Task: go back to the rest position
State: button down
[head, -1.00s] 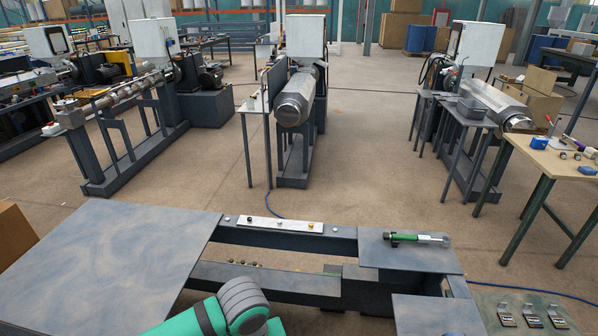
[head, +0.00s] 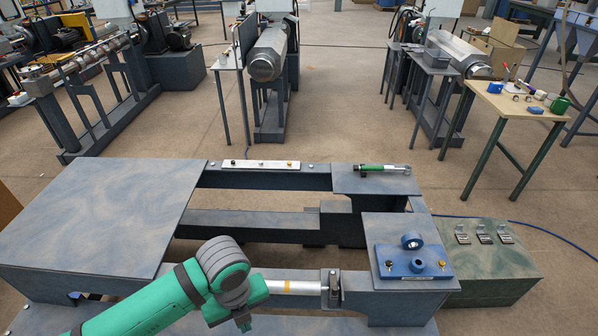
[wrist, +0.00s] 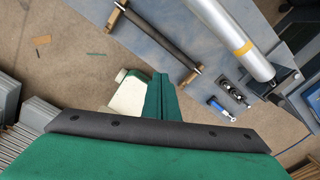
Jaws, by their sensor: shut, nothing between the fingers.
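My gripper (wrist: 160,78) shows in the wrist view as two green fingers side by side, closed together with nothing between them. They point up the picture over bare floor beside a blue-grey surface. In the head view my green arm (head: 150,308) reaches in from the lower left and bends at a dark grey joint. The fingers cannot be made out there.
A silver tube with a yellow band (head: 290,287) lies close right of my arm, near a metal clamp (head: 331,290). A blue plate (head: 415,264), a green-handled tool (head: 383,168) and a white strip (head: 260,165) lie beyond. The left panel (head: 100,215) is clear.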

jog(key=w+d+r+n+t+h, duration=0.1)
jog(key=w+d+r+t+h, duration=0.15)
jog(key=d, duration=0.55)
jog(key=w+d+r+n+t+h, duration=0.1)
jog(key=w+d+r+h, duration=0.25)
jog(key=d, duration=0.45)
jog(key=w+d+r+n+t+h, duration=0.15)
jog(key=w+d, duration=0.25)
jog(key=d, duration=0.4)
jog(key=w+d+r+n+t+h, duration=0.4)
jog(key=d+r+n+t+h, duration=0.35)
jog(key=r, duration=0.65)
jog(key=s+a+f+n+t+y, duration=0.3)
jog(key=s+a+f+n+y, duration=0.3)
jog(key=f+n, duration=0.35)
jog(key=s+a+f+n+t+y, duration=0.3)
jog(key=s+f+n+y, duration=0.4)
jog(key=f+n, duration=0.3)
jog(key=s+a+f+g, duration=0.1)
jog(key=s+a+f, duration=0.1)
jog(key=s, duration=0.5)
jog(key=s+a+f+g+y, duration=0.1)
jog(key=s+a+f, duration=0.1)
jog(key=s+a, duration=0.2)
jog(key=s+a+f+g+y, duration=0.1)
jog(key=s+a, duration=0.3)
jog(key=s, duration=0.7)
jog(key=shift+f, duration=0.7)
